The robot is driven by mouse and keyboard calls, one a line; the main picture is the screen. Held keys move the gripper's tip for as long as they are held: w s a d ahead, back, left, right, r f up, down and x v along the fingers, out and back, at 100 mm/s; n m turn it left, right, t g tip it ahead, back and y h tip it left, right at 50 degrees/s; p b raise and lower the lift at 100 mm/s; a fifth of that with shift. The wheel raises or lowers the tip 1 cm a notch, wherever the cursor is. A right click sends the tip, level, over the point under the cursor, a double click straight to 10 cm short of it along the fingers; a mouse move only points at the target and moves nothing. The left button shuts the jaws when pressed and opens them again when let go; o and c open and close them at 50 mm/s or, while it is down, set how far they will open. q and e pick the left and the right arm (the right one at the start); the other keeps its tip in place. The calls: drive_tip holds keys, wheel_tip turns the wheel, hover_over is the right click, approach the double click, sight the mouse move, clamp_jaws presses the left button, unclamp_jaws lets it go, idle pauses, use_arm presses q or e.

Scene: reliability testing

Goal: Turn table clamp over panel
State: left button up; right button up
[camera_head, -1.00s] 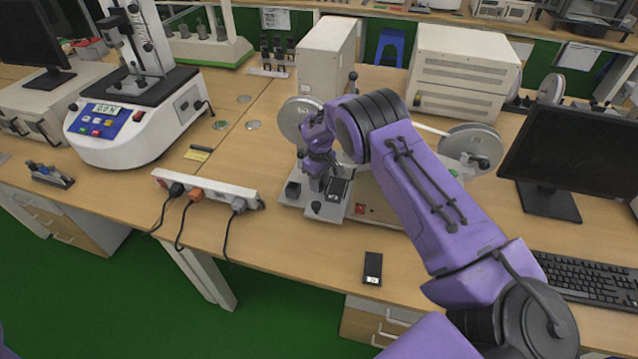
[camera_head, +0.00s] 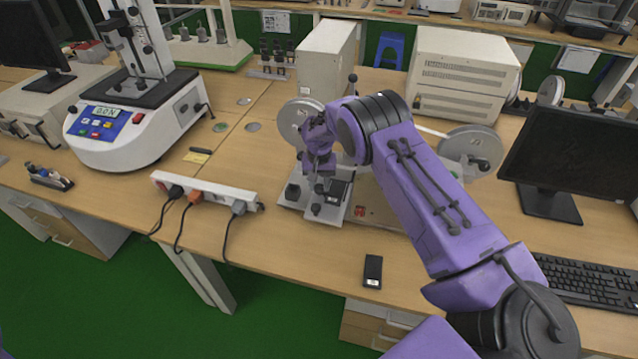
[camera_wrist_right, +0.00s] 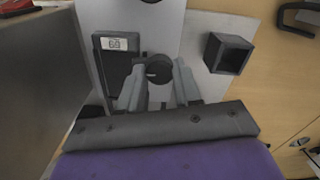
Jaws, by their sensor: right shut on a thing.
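A light metal fixture plate (camera_head: 330,212) stands on the bench in front of two grey reels. A small black panel device with a display (camera_wrist_right: 118,60) lies on it and also shows in the head view (camera_head: 339,189). My right gripper (camera_wrist_right: 157,83) is shut on a dark round clamp knob (camera_wrist_right: 158,68) beside the panel device, with a finger on each side. In the head view, my right gripper (camera_head: 318,182) is over the plate, and the clamp is largely hidden by it. Whether the clamp lies over the panel is unclear. My left gripper is not in view.
A black square holder (camera_head: 293,191) and a small front knob (camera_head: 316,209) are close to the gripper. A power strip (camera_head: 207,189) with cables is to the left. A black device (camera_head: 373,271) lies near the front edge. A monitor (camera_head: 570,155) stands to the right.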

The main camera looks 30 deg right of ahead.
sight(319, 186)
drive_tip(key=shift+m, duration=0.5)
drive_tip(key=o, duration=1)
drive_tip(key=shift+o, duration=0.2)
wheel_tip(319, 186, up, 10)
drive_tip(key=b, duration=0.2)
drive_tip(key=shift+r, duration=0.25)
